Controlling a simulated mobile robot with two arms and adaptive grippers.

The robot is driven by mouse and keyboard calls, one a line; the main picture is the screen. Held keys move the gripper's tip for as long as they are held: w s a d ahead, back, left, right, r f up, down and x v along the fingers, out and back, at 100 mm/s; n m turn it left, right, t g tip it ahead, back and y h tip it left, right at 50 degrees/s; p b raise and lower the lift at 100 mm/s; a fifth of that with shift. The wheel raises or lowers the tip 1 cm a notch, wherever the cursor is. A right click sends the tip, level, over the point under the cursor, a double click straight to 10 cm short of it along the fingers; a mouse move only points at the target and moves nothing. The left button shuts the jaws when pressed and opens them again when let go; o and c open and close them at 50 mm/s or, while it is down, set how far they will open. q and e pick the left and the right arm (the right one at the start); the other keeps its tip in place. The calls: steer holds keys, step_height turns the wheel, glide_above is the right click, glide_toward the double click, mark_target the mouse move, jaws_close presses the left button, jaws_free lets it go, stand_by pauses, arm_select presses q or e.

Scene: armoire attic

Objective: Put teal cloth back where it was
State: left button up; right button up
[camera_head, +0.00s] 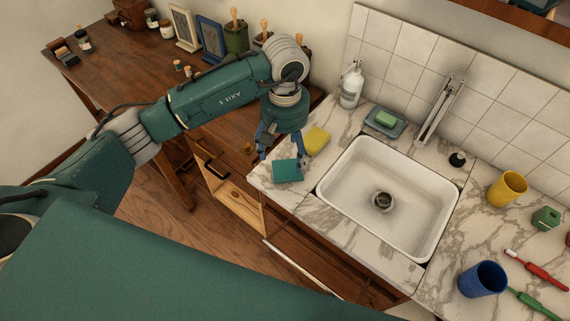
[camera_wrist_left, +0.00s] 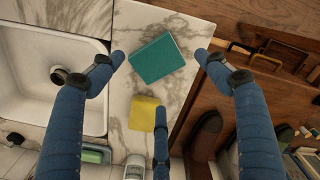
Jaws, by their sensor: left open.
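The teal cloth (camera_head: 287,171) lies folded into a flat square on the marble counter (camera_head: 345,236), near its left front corner and left of the sink. It also shows in the left wrist view (camera_wrist_left: 157,58), between the spread fingers. My left gripper (camera_head: 279,154) is open and empty, pointing down just above and behind the cloth in the head view. I cannot tell whether any finger touches it. A yellow sponge (camera_head: 316,141) lies on the counter just behind the cloth; it also shows in the left wrist view (camera_wrist_left: 143,113). My right gripper is out of view.
A white sink (camera_head: 348,205) is right of the cloth. A soap bottle (camera_head: 351,88) and a green soap on a dish (camera_head: 384,120) stand behind. An open wooden drawer (camera_head: 231,207) is below left, beside a brown desk (camera_head: 107,84).

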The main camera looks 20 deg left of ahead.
mark_target(285, 167)
arm_select(q)
steer(key=shift+r+b, duration=0.75)
steer(key=shift+r, duration=2.1)
